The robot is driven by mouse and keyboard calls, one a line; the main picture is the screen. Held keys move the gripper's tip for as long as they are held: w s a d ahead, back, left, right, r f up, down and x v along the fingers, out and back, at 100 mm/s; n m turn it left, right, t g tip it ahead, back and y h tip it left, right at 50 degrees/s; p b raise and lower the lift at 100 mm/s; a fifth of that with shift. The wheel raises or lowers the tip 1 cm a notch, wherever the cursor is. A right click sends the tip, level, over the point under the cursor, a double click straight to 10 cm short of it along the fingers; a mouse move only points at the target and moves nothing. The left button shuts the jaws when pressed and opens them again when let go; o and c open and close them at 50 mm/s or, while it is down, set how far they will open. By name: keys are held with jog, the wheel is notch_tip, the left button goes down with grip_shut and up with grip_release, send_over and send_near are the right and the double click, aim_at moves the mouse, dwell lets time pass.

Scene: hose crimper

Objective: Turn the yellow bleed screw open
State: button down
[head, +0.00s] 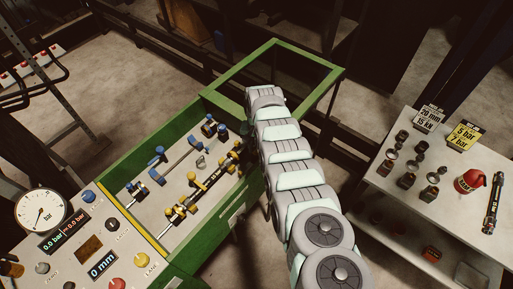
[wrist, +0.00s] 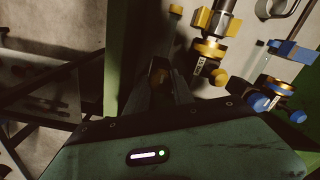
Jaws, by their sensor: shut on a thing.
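In the wrist view my gripper (wrist: 161,80) has its dark fingers closed around a small, shadowed orange-brown knob (wrist: 160,72). It looks like the yellow bleed screw, but the shadow hides its shape and how far it is turned. Another yellow knob (wrist: 218,77) sits on a yellow fitting (wrist: 212,45) to the right, clear of the fingers. In the head view my arm covers the gripper and the knob it holds.
Blue fittings (wrist: 288,50) stand at the right of the wrist view. In the head view the green frame (head: 180,125) surrounds the bench, with a pressure gauge (head: 41,212) at left. A side table (head: 400,205) with loose parts and a red canister (head: 470,181) stands at right.

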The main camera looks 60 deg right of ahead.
jog(key=shift+m, duration=0.3)
jog(key=m, duration=0.3)
jog(key=shift+w, duration=0.1)
jog(key=m+b, duration=0.2)
jog(key=m, duration=0.2)
jog(key=shift+f, duration=0.2)
jog(key=m+b, duration=0.2)
jog(key=b, duration=0.1)
jog(key=shift+f+m, duration=0.1)
jog(key=shift+m, duration=0.3)
jog(key=m+b, duration=0.2)
jog(key=b, duration=0.1)
jog(key=shift+m, duration=0.3)
jog(key=shift+r+m+b, duration=0.2)
jog(key=shift+m+b, duration=1.65)
jog(key=shift+m, duration=0.65)
